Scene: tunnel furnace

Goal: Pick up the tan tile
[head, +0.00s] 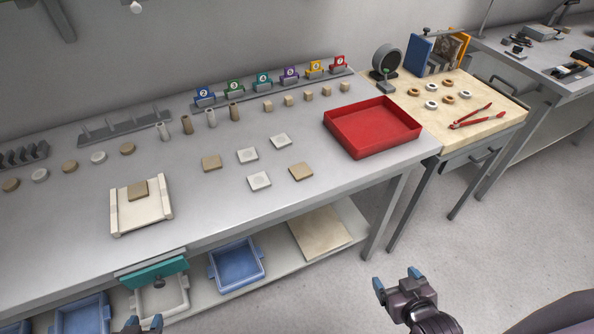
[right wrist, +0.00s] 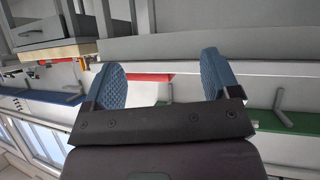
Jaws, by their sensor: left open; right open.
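Three tan square tiles show in the head view. One tan tile (head: 138,189) lies on a cream slab (head: 150,215) at the left of the workbench. A second tan tile (head: 211,162) and a third tan tile (head: 301,171) lie flat on the grey bench top, near several white tiles (head: 259,181). My left gripper (head: 143,325) is open at the bottom edge, below the bench front and mostly cut off. My right gripper (head: 398,279) is open and empty, in front of the bench and away from the tiles. Its blue pads (right wrist: 165,80) stand apart in the right wrist view.
A red tray (head: 372,128) stands on the bench's right end. Small blocks, cylinders and discs line the back. A wooden-topped table (head: 490,90) adjoins on the right. A teal-fronted drawer (head: 152,272) and a blue bin (head: 237,265) are below the front edge.

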